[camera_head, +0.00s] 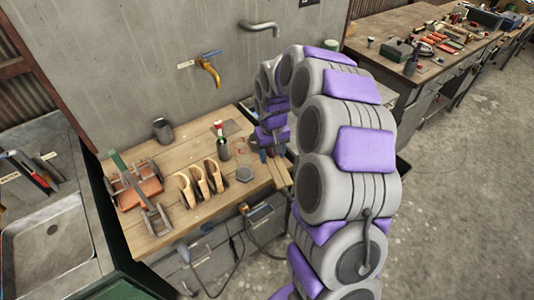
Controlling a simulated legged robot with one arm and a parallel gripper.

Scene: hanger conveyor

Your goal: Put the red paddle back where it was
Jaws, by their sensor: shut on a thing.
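My gripper (268,148) is low over the right part of the wooden workbench (160,240), at the far end of my curved grey and purple arm. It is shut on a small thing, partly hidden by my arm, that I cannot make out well. Small red spots show by the gripper, but I cannot tell whether they belong to a paddle. A red flat-edged piece (41,181) stands among dark and blue pieces over the sink at the left. I cannot tell whether it is a paddle.
A yellow tap (209,72) juts from the wall behind. Floor at right is clear.

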